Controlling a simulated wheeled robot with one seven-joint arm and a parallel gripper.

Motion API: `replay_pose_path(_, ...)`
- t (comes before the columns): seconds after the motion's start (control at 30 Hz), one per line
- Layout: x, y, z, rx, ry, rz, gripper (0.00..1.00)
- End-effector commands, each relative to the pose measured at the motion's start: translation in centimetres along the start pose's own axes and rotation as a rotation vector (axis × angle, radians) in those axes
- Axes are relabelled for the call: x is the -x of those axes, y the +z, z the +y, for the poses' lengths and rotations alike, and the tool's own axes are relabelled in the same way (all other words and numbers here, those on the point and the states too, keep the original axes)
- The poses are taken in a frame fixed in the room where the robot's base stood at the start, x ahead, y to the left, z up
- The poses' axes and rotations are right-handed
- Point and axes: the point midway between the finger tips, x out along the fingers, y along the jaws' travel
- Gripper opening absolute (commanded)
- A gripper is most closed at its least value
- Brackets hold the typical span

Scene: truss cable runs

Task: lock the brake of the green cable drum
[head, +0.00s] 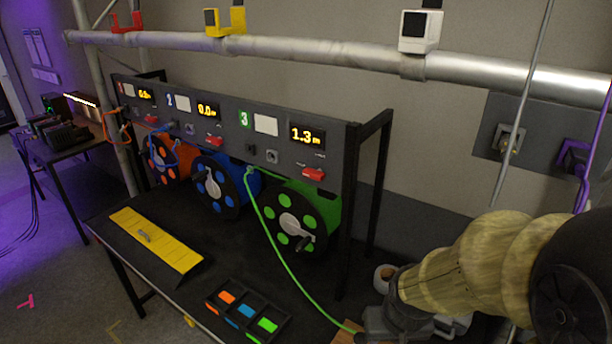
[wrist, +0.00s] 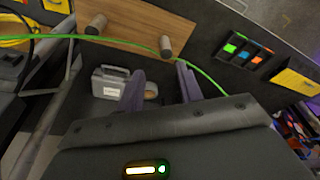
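The green cable drum (head: 298,220) hangs at the right end of a dark rack panel, its spoked face and pale crank toward me. Above it the panel shows a green 3, a 1.3 display (head: 306,134) and a red lever (head: 314,174); I cannot tell whether this lever is the brake or how it is set. The green cable (head: 286,262) runs from the drum down to the lower right. In the wrist view it passes a wooden board with two pegs (wrist: 166,47). My gripper (wrist: 160,82) is open and empty, away from the drum.
Blue (head: 222,187) and orange (head: 165,160) drums stand left of the green one. A yellow plate (head: 155,240) and a tray of coloured blocks (head: 247,312) lie on the table. A grey case (wrist: 109,84) sits near my gripper. A metal truss pipe (head: 300,50) crosses above.

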Motion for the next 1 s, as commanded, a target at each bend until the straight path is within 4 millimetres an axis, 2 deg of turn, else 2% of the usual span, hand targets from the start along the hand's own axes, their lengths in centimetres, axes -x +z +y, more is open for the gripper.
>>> replay_pose_path(0.07,0.0,0.0,0.0,0.0,0.0,0.0,0.36)
replay_pose_path(0.1,0.0,0.0,0.0,0.0,0.0,0.0,0.4)
replay_pose_path(0.17,0.0,-0.1,-0.1,0.001,-0.001,0.005,0.52)
replay_pose_path(0.27,-0.3,-1.5,-0.8,0.009,-0.015,0.045,0.72)
replay_pose_path(0.3,-0.5,-2.6,-1.3,0.013,-0.025,0.078,0.76)
replay_pose_path(0.37,-0.7,-4.9,-2.5,0.024,-0.044,0.147,0.76)
replay_pose_path(0.47,-0.8,-10.1,-5.4,0.042,-0.08,0.311,0.76)
replay_pose_path(0.53,-0.5,-14.2,-7.7,0.047,-0.099,0.451,0.76)
replay_pose_path(0.6,0.2,-18.2,-10.1,0.045,-0.108,0.592,0.76)
replay_pose_path(0.7,1.7,-22.9,-13.2,0.026,-0.098,0.781,0.76)
replay_pose_path(0.83,3.7,-27.2,-16.7,-0.029,-0.045,0.995,0.76)
replay_pose_path(0.9,4.7,-28.7,-18.2,-0.072,0.002,1.092,0.76)
replay_pose_path(1.0,5.9,-29.8,-20.2,-0.144,0.091,1.204,0.76)
